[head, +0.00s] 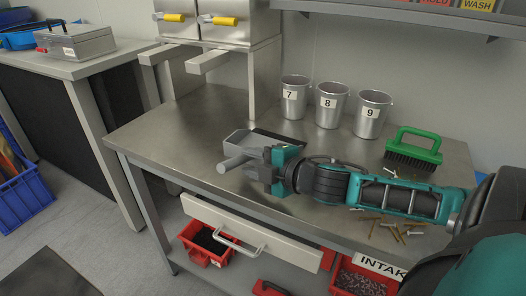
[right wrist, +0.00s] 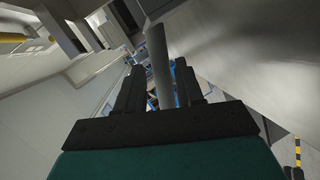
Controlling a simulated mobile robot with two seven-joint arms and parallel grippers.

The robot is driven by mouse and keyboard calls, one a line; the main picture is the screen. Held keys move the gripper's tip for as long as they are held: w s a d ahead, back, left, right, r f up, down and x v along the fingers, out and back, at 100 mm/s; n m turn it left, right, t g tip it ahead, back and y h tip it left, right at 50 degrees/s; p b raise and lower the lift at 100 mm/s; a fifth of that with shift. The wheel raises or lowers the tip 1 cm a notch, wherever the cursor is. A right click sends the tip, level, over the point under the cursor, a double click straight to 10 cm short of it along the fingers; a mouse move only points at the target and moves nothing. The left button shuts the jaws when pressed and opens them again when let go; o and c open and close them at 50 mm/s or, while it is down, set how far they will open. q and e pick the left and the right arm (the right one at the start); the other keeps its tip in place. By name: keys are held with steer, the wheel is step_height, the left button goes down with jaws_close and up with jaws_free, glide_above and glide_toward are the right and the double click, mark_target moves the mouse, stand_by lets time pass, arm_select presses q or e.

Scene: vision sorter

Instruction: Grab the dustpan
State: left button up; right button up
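The grey metal dustpan (head: 243,141) lies on the steel workbench (head: 185,130), its round handle (head: 234,162) pointing to the front left. My right gripper (head: 264,165) is at the dustpan, partly covering it in the head view. In the right wrist view the grey handle (right wrist: 160,62) stands between the two black fingers of my right gripper (right wrist: 160,78). The fingers are apart, with a narrow gap showing beside the handle, so the gripper looks open around it. My left gripper is not in view.
Metal cups numbered 7, 8 and 9 (head: 328,106) and a green-handled brush (head: 412,149) stand behind my right arm. Loose screws (head: 392,230) lie near the front right. A drawer (head: 252,232) and red bins (head: 204,243) are below. The bench's left part is clear.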

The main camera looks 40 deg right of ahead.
steer(key=shift+b+x, duration=0.5)
steer(key=shift+x, duration=2.3)
steer(key=shift+c, duration=0.2)
jaws_close()
